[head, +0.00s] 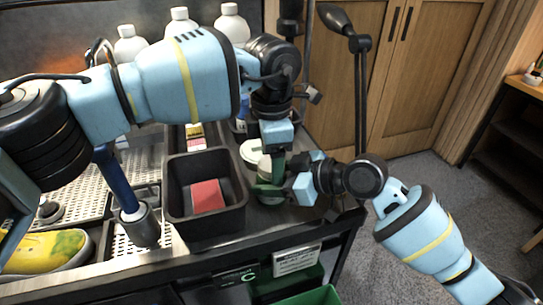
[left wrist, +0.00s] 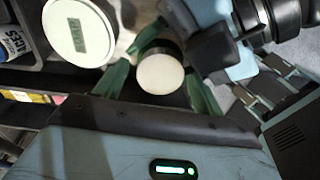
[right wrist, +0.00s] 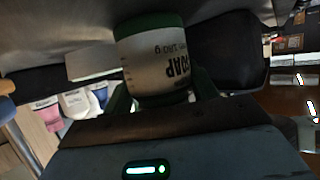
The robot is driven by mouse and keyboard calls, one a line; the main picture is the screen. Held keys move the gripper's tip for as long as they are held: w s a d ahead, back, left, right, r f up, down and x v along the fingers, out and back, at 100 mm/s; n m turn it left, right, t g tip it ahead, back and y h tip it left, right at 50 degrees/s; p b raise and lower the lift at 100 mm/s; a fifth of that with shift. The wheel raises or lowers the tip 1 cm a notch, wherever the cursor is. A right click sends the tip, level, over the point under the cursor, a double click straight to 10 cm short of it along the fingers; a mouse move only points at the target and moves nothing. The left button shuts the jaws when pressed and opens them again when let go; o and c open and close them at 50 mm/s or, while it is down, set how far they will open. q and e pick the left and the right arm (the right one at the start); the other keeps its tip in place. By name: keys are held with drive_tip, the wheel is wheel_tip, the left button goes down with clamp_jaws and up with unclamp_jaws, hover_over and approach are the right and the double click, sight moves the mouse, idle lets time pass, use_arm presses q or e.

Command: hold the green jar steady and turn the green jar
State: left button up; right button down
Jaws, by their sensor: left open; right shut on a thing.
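The green jar shows in the right wrist view (right wrist: 157,62) with a pale label reading SOAP and a green band. My right gripper (right wrist: 163,92) is shut around its side. The jar's pale round lid (left wrist: 160,74) faces the left wrist camera, with a dark ring below it. My left gripper (left wrist: 158,86) is open above the jar, one green finger on each side of the lid; I cannot tell whether they touch it. In the head view my left gripper (head: 277,166) points down from above and my right gripper (head: 270,188) comes from the right, mostly hiding the jar.
Another white-lidded jar (left wrist: 79,29) stands close by. A black bin (head: 177,213) with a red block (head: 207,196) is just left. White bottles (head: 180,21) stand behind. A yellow-green sneaker (head: 42,249) lies at far left. The counter's right edge is near the jar.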

use_arm(q)
drive_tip(key=shift+r, duration=2.25)
drive_tip(key=r+m, duration=0.1)
drive_tip(key=m, duration=0.2)
drive_tip(key=shift+d+r+m, duration=0.1)
drive_tip(key=shift+r+m, duration=0.25)
drive_tip(key=shift+m, duration=0.05)
drive_tip(key=shift+c, duration=0.3)
drive_tip(key=r+m, duration=0.1)
drive_tip(key=m, duration=0.3)
drive_tip(key=shift+r, duration=0.35)
drive_tip(key=shift+f, duration=4)
drive_tip(key=c, duration=1)
drive_tip(key=n, duration=0.5)
drive_tip(key=shift+n, duration=0.3)
drive_tip(key=n, duration=0.4)
